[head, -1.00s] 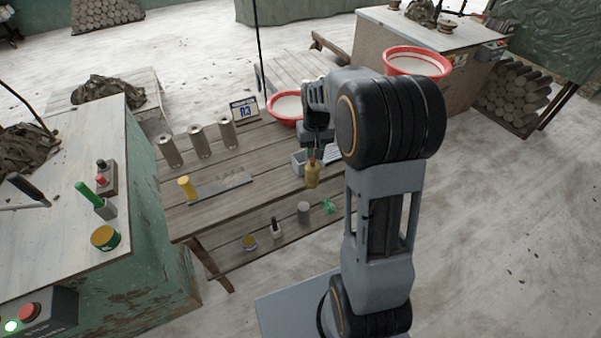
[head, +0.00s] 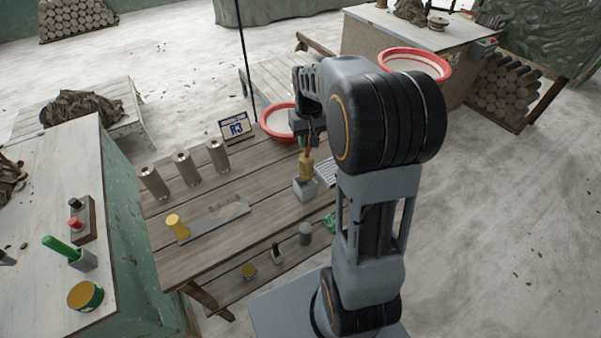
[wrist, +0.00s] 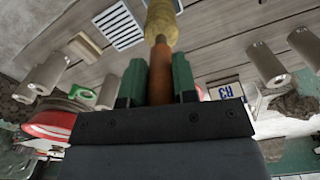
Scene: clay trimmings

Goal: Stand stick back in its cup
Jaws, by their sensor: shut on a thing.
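The stick has a brown handle (wrist: 162,72) and a yellow, sponge-like head (head: 306,168). My gripper (head: 305,142) is shut on the handle, and its green fingers (wrist: 160,80) sit on either side of it in the wrist view. The stick hangs about upright, head down. The small grey square cup (head: 305,189) stands on the plank table, directly below the head in the head view. The head's lower end meets the cup's rim in the picture; I cannot tell whether it is inside or just above.
A white slatted rack (head: 328,172) lies right beside the cup. A red basin (head: 279,122) and an R3 sign (head: 236,129) stand behind.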

